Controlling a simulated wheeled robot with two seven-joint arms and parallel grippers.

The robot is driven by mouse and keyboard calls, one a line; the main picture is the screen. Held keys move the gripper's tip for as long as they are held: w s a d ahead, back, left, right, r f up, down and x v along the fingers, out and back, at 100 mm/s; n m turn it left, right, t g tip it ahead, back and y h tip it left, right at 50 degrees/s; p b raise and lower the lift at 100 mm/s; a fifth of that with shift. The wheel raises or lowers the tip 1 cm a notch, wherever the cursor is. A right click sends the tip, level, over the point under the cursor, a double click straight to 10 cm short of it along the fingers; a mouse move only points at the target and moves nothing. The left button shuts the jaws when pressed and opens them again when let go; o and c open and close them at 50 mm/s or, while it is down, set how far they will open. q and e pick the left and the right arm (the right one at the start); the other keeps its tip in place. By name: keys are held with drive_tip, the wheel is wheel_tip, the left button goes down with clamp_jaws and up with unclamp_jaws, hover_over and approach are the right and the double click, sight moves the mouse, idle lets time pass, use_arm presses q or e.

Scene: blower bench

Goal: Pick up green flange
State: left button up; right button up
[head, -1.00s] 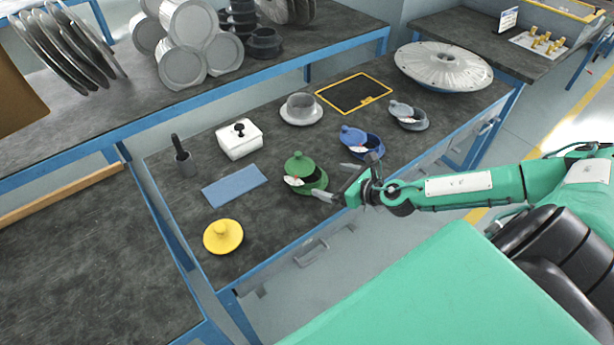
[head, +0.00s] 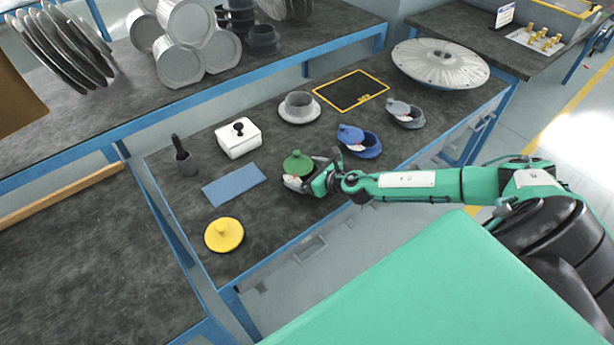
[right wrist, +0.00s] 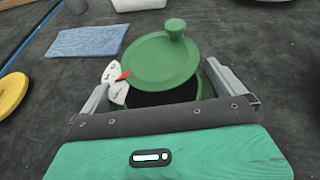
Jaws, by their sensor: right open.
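The green flange (head: 299,163) lies on the dark bench. In the right wrist view it shows as a green ring (right wrist: 207,88) with a knobbed green lid (right wrist: 160,60) lying tilted on it, and a white tag with a red pointer at its left. My right gripper (head: 305,177) is at the flange in the head view. In the right wrist view its open fingers (right wrist: 165,92) stand on either side of the flange, and it is not clamped. The flange's near side is hidden behind the gripper. My left gripper is not in view.
A blue flange (head: 367,148) and a grey flange (head: 406,115) stand to the right. A blue cloth (head: 234,185), yellow lid (head: 224,235), white box (head: 238,139) and dark cylinder (head: 184,160) lie to the left. Bare bench separates the flange from the cloth.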

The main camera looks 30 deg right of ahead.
drive_tip(key=shift+c, duration=0.4)
drive_tip(key=c, duration=1.2)
drive_tip(key=shift+o, duration=0.2)
